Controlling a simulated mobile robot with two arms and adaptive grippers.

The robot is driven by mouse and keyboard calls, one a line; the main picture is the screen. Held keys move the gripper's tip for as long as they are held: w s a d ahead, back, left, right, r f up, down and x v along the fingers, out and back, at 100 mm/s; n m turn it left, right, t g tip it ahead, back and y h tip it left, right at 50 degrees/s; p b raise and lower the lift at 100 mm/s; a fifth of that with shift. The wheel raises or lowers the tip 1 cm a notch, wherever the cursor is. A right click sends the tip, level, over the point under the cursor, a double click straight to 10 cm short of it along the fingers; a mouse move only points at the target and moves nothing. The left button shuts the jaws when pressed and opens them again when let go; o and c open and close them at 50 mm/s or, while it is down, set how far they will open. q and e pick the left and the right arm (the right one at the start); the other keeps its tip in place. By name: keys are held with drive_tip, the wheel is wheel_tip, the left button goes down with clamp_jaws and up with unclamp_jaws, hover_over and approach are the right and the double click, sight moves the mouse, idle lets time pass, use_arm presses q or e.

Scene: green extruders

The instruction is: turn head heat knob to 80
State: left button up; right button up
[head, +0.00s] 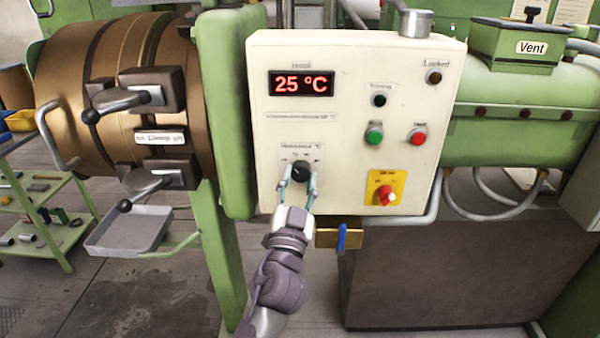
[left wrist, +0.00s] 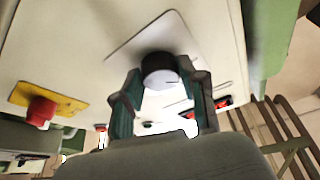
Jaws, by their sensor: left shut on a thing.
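The head heat knob (head: 301,173) is a small black round knob on the cream control panel (head: 345,140), low on its left half. The display (head: 302,83) above it reads 25 °C in red. My left gripper (head: 299,178) has its two fingers on either side of the knob. In the left wrist view the black knob (left wrist: 160,70) sits between the fingertips of the left gripper (left wrist: 162,88), which is shut on it. The knob's pointer is too small to read in the head view. My right gripper is in neither view.
A red rotary switch on a yellow plate (head: 385,191), a green button (head: 374,134) and a red button (head: 418,136) sit right of the knob. A blue-handled valve (head: 342,238) hangs below the panel. A clamp handle (head: 122,100) and grey tray (head: 130,232) stand left.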

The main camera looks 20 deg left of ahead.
use_arm(q)
drive_tip(key=m+g+h+p, duration=0.1)
drive_tip(key=m+p, duration=0.3)
drive_tip(key=r+m+h+p, duration=0.1)
drive_tip(key=m+h+p, duration=0.1)
drive_tip(key=m+p, duration=0.2)
drive_tip(key=m+g+h+p, duration=0.1)
drive_tip(key=m+p, duration=0.4)
drive_tip(key=p, duration=0.1)
drive_tip(key=shift+s+a+r+g+h, duration=0.1)
drive_tip(key=shift+a+r+g+h, duration=0.05)
drive_tip(key=shift+a+g+h, duration=0.15)
drive_tip(key=shift+f+m+g+p, duration=0.2)
drive_tip(key=shift+m+g+p, duration=0.2)
drive_tip(key=shift+m+p, duration=0.7)
drive_tip(key=o, duration=1.1)
drive_tip(key=shift+o, duration=0.2)
drive_tip(key=s+a, duration=0.1)
drive_tip(key=s, duration=1.1)
drive_tip(key=shift+a+f, duration=0.15)
drive_tip(key=shift+f, duration=0.3)
drive_tip(key=shift+w, duration=0.1)
